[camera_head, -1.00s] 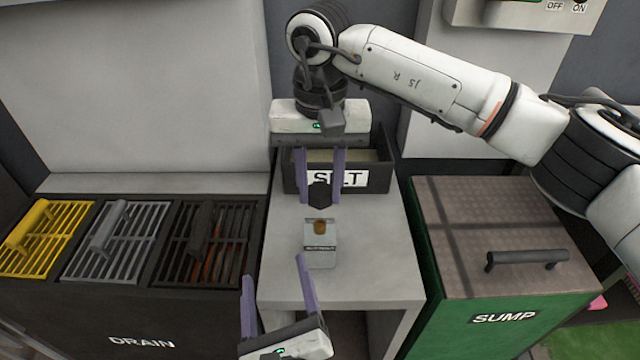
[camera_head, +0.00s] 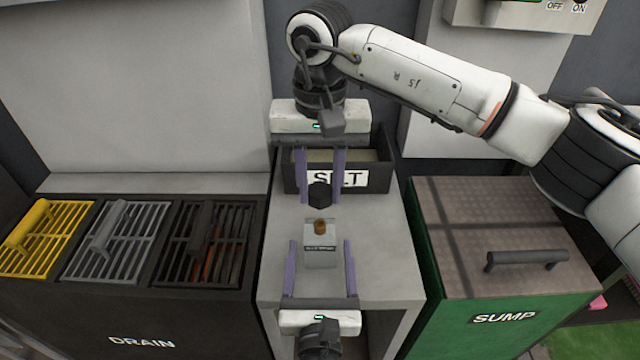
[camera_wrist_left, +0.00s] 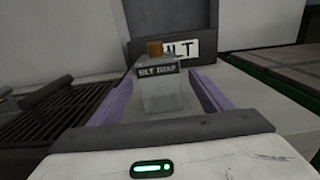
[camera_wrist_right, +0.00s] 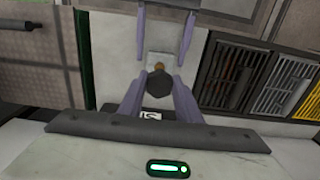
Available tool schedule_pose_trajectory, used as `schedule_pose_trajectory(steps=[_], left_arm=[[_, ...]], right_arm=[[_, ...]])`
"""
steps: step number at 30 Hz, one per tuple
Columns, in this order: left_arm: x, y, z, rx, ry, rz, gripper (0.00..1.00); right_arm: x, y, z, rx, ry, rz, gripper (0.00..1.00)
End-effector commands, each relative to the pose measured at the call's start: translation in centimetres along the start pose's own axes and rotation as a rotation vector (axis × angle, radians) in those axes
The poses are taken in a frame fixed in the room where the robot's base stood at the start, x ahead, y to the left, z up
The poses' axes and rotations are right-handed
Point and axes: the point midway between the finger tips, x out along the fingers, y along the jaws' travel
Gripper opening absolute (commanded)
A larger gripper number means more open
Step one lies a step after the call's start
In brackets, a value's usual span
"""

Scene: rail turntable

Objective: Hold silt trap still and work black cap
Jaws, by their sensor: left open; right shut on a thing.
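The silt trap (camera_head: 320,258) is a clear grey bottle with a dark label and a brown top (camera_head: 320,227). It stands upright on the pale table. My left gripper (camera_head: 320,243) is open, with one finger on each side of the bottle and gaps showing. The left wrist view shows the bottle (camera_wrist_left: 160,95) between the purple fingers. My right gripper (camera_head: 320,203) is shut on the black cap (camera_head: 319,193), behind and apart from the brown top. The cap also shows in the right wrist view (camera_wrist_right: 159,83), partly covering the bottle.
A dark bin labelled SILT (camera_head: 378,178) stands at the back of the table (camera_head: 385,265). The drain (camera_head: 140,310) with yellow, grey and dark grates is at left. The green sump box (camera_head: 540,308) with a handled lid is at right.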

Motion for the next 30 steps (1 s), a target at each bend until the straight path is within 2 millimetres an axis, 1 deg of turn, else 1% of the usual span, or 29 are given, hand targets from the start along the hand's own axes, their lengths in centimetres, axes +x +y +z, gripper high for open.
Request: schedule_pose_trajectory(steps=[1,3,9,13,21,26,30], left_arm=[[0.8,0.0,0.1,0.001,-0.002,0.001,0.72],[1.7,0.0,0.1,-0.001,-0.001,0.000,0.72],[3.3,0.0,0.0,0.000,0.001,0.001,0.72],[3.7,0.0,0.0,-0.001,0.000,0.000,0.72],[3.8,0.0,0.0,-0.002,0.001,0.000,0.72],[3.8,0.0,0.0,-0.002,0.001,0.000,0.45],[3.8,0.0,0.0,-0.002,0.001,0.001,0.21]], right_arm=[[0.0,0.0,0.0,0.000,0.000,0.000,0.06],[0.0,0.0,0.0,0.000,0.000,0.000,0.06],[0.0,0.0,0.0,0.000,0.000,0.000,0.06],[0.0,0.0,0.0,0.000,0.000,0.000,0.06],[0.0,0.0,0.0,0.000,0.000,0.000,0.06],[0.0,0.0,0.0,0.000,0.000,0.000,0.06],[0.0,0.0,0.0,0.000,0.000,0.000,0.06]])
